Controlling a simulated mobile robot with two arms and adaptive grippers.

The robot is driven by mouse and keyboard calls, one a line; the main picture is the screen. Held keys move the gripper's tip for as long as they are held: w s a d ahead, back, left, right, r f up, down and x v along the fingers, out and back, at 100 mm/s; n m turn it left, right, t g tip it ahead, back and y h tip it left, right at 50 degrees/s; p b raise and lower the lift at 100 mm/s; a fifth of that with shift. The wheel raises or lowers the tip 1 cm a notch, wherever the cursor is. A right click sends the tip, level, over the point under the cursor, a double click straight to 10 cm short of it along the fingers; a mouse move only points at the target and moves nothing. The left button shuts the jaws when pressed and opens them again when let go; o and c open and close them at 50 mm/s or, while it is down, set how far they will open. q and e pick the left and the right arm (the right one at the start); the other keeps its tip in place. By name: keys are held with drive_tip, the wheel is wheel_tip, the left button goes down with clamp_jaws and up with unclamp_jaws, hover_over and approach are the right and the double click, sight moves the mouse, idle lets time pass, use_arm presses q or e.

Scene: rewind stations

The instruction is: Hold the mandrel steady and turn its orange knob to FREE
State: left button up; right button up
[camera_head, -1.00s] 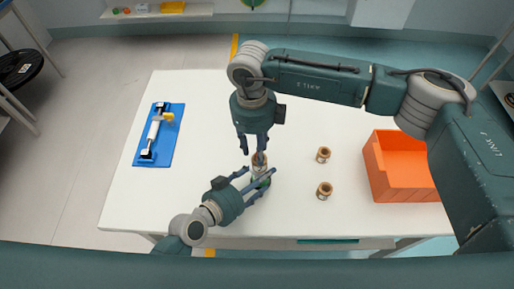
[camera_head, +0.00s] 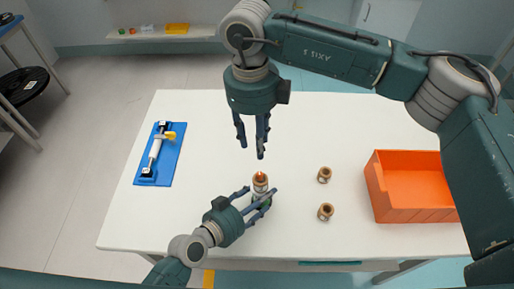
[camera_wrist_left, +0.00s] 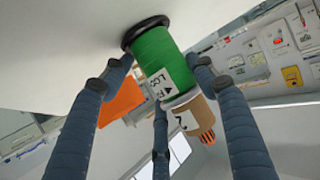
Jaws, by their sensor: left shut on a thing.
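The mandrel stands upright near the table's front edge. In the left wrist view it shows a green body (camera_wrist_left: 158,58) on a black base, with a white label partly reading "LOC". A tan core (camera_wrist_left: 185,112) sits around its upper part, and the orange knob (camera_wrist_left: 207,136) sticks out at the end. In the head view the orange knob (camera_head: 260,175) points up. My left gripper (camera_head: 261,199) is shut on the mandrel low down, below the core. My right gripper (camera_head: 252,148) is open and empty above and behind the knob, apart from it. The knob's setting cannot be read.
Two loose cores (camera_head: 325,174) (camera_head: 326,211) stand to the right of the mandrel. An orange bin (camera_head: 415,214) is at the table's right. A blue fixture (camera_head: 170,163) with a white roller and yellow part lies at the left. The table between is clear.

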use_arm(q)
drive_tip(key=shift+a+f, duration=0.1)
drive_tip(key=shift+f, duration=0.1)
drive_tip(key=o, duration=1.4)
drive_tip(key=shift+o, duration=0.2)
drive_tip(key=shift+r, duration=0.15)
